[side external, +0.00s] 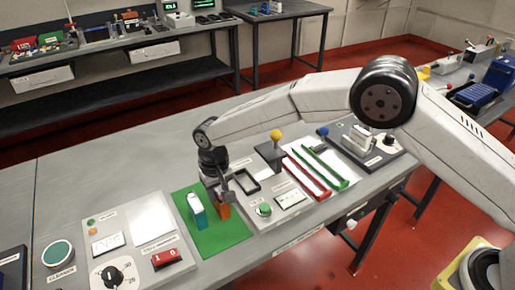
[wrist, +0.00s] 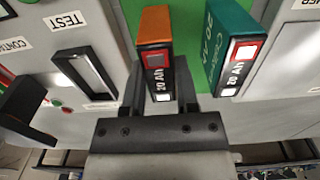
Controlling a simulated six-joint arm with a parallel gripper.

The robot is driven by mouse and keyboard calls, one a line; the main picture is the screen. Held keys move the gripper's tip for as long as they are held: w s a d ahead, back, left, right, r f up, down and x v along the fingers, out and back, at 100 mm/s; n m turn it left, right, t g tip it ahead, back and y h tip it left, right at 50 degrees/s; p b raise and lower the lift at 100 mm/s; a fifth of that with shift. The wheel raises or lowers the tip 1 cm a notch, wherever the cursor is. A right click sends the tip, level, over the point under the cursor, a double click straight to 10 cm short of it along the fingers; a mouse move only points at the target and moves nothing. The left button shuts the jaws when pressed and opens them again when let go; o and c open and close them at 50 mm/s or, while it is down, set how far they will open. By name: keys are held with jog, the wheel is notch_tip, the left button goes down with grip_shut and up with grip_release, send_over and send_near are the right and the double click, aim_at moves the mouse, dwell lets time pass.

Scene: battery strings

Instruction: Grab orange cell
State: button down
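The orange cell (side external: 224,212) stands upright on the green mat (side external: 222,239), below my gripper (side external: 222,190). In the wrist view the orange cell (wrist: 155,42) has a dark end marked 20 Ah and sits between the two fingers of my gripper (wrist: 159,92). The fingers are open on either side of it, with a small gap showing on the right. The teal cell (side external: 197,211) stands on the same mat to the left; in the wrist view the teal cell (wrist: 228,45) is to the right, close to the right finger.
A panel with a green button (side external: 265,209) and an empty rectangular slot (side external: 245,180) lies right of the mat. A panel with a dial (side external: 112,276) and a red switch (side external: 166,258) lies left. A yellow-knobbed lever (side external: 276,135) stands behind.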

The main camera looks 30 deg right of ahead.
aim_at(218, 191)
jog(key=shift+r, duration=0.25)
jog(key=shift+r, duration=2.3)
